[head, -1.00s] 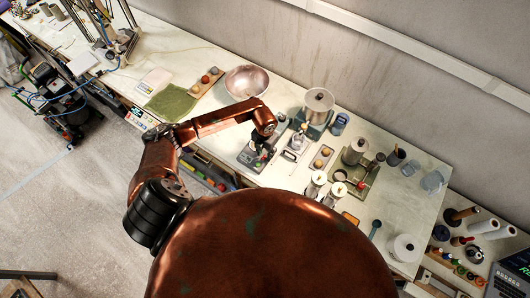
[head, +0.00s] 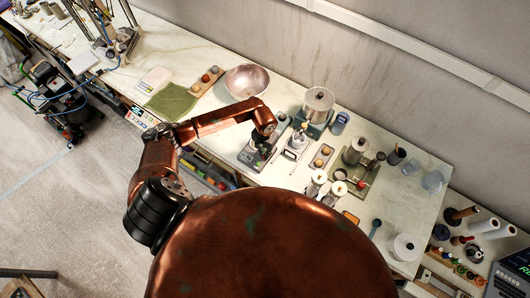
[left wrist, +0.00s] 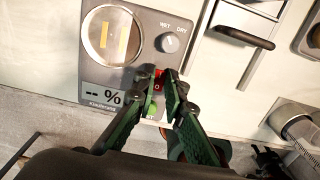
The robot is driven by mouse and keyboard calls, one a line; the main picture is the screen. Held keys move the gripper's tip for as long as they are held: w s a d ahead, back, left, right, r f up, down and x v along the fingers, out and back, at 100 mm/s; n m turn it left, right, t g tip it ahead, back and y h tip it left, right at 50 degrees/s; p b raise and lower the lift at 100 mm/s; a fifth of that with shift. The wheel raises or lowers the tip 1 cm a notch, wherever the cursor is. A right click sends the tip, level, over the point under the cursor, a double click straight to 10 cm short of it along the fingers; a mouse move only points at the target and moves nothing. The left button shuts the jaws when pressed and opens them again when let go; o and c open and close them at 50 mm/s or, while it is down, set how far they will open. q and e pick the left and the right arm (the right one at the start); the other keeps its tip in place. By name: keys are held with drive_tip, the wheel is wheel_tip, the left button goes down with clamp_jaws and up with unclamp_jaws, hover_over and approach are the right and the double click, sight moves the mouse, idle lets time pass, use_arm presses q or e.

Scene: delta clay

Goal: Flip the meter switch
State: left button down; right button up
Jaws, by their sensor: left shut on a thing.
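The meter (left wrist: 140,30) is a grey box on the bench, with a round window, a WET/DRY knob and a display reading "-- %". It also shows in the head view (head: 244,158), partly under my left gripper (head: 262,148). In the left wrist view, my left gripper (left wrist: 167,75) has its green-padded fingers closed on the small red switch (left wrist: 159,74) at the meter's lower right. The fingertips hide most of the switch, so its position is hard to tell. A green patch (left wrist: 151,108) shows just below it. My right gripper is not in view.
A device with a dark handle (left wrist: 245,38) stands close right of the meter. A metal bowl (head: 247,82) is behind it, and a green cloth (head: 171,103) lies to the left. Canisters and jars crowd the bench to the right. The bench's front edge is close below the meter.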

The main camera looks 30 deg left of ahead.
use_arm(q)
drive_tip(key=shift+s+a+f+t+b, duration=0.15)
drive_tip(key=shift+s+t+b, duration=0.15)
drive_tip(key=shift+t+b, duration=0.6)
drive_tip(key=shift+s+t+b, duration=0.15)
drive_tip(key=shift+t+b, duration=0.55)
drive_tip(key=shift+t, duration=0.4)
drive_tip(key=shift+r, duration=0.2)
drive_tip(key=c, duration=2)
unclamp_jaws()
